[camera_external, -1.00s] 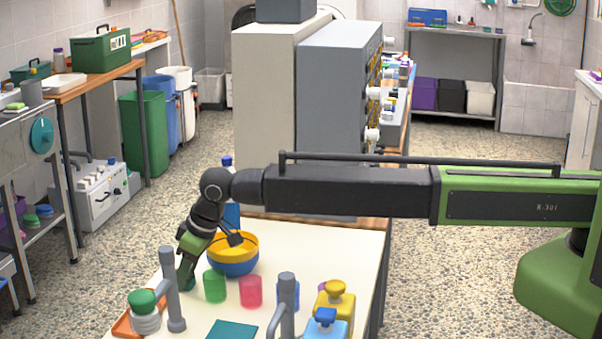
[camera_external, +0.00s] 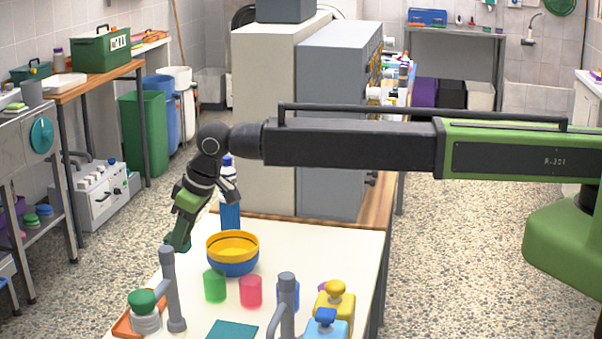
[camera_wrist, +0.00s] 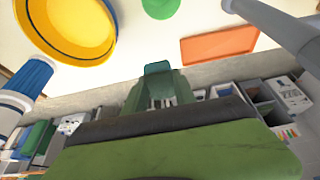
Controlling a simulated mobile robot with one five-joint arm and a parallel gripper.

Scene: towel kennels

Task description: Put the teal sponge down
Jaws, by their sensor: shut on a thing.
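My gripper (camera_external: 181,232) points down near the table's left edge, left of the stacked bowls. It is shut on a small teal sponge (camera_external: 179,241), which shows at its fingertips. The sponge (camera_wrist: 158,68) also shows in the wrist view, at the end of my green gripper (camera_wrist: 157,90) and overlapping the table's edge there. It looks raised above the table's level, though the exact gap cannot be told. The white table (camera_external: 310,242) stands below. The fingers partly hide the sponge.
A yellow and blue bowl stack (camera_external: 233,262), a green cup (camera_external: 214,285) and a pink cup (camera_external: 251,291) stand right of my gripper. A grey post (camera_external: 173,295), an orange tray (camera_external: 124,326) and a flat teal square (camera_external: 232,329) are nearer the front. A blue bottle (camera_external: 230,212) stands behind.

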